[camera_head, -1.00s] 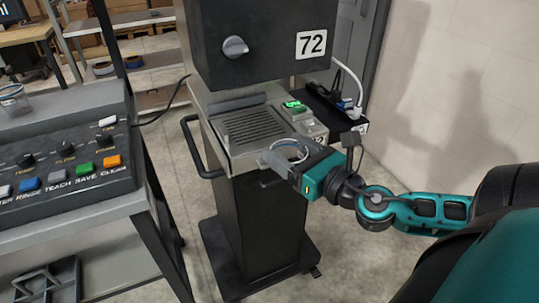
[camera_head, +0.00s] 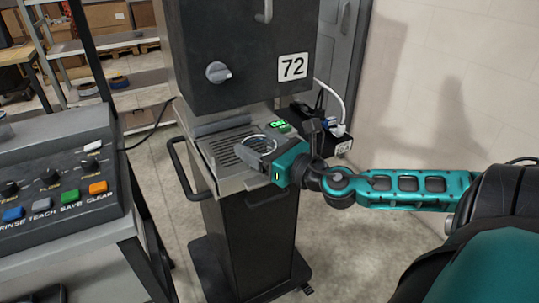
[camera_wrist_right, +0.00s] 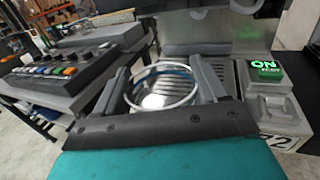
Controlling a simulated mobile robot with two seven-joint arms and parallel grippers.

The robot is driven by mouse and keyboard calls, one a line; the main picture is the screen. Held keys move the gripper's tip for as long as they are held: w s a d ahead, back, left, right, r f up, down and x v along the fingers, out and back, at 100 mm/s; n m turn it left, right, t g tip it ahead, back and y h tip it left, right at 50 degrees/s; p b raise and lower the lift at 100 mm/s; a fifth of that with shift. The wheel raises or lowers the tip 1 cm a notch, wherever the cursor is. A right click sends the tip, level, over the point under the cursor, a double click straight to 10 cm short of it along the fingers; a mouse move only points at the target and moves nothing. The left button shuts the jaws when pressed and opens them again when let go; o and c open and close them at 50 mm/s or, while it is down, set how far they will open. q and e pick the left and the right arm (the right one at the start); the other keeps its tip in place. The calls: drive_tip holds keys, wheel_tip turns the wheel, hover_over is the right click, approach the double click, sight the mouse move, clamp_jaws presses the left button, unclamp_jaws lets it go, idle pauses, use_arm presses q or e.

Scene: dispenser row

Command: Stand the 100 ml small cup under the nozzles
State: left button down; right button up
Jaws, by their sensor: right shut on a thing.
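The small clear cup (camera_wrist_right: 163,90) sits upright between the fingers of my right gripper in the right wrist view. A blue line shows near its rim. In the head view the right gripper (camera_head: 258,150) is shut on the cup, whose pale rim (camera_head: 262,143) shows over the slotted drip tray (camera_head: 222,148) of dispenser 72 (camera_head: 240,50). I cannot tell whether the cup's base touches the tray. The nozzles are hidden behind the dark dispenser housing. My left gripper is not in view.
A green-lit ON switch (camera_wrist_right: 265,68) is right of the tray. A black handle (camera_head: 187,172) juts from the stand's left side. A control panel with coloured buttons (camera_head: 60,185) stands on a bench at left. Cables and a small box (camera_head: 330,137) are at right.

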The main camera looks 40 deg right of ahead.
drive_tip(key=w, duration=1.1)
drive_tip(key=shift+d+f, duration=0.2)
drive_tip(key=shift+f, duration=0.05)
drive_tip(key=shift+w+f+b, duration=0.2)
drive_tip(key=shift+f+b, duration=0.1)
drive_tip(key=shift+f, duration=0.3)
drive_tip(key=shift+f+b, duration=0.4)
drive_tip(key=shift+f, duration=0.1)
drive_tip(key=shift+f+b, duration=0.55)
drive_tip(key=shift+f, duration=0.05)
drive_tip(key=o, duration=1.1)
drive_tip(key=shift+s, duration=0.1)
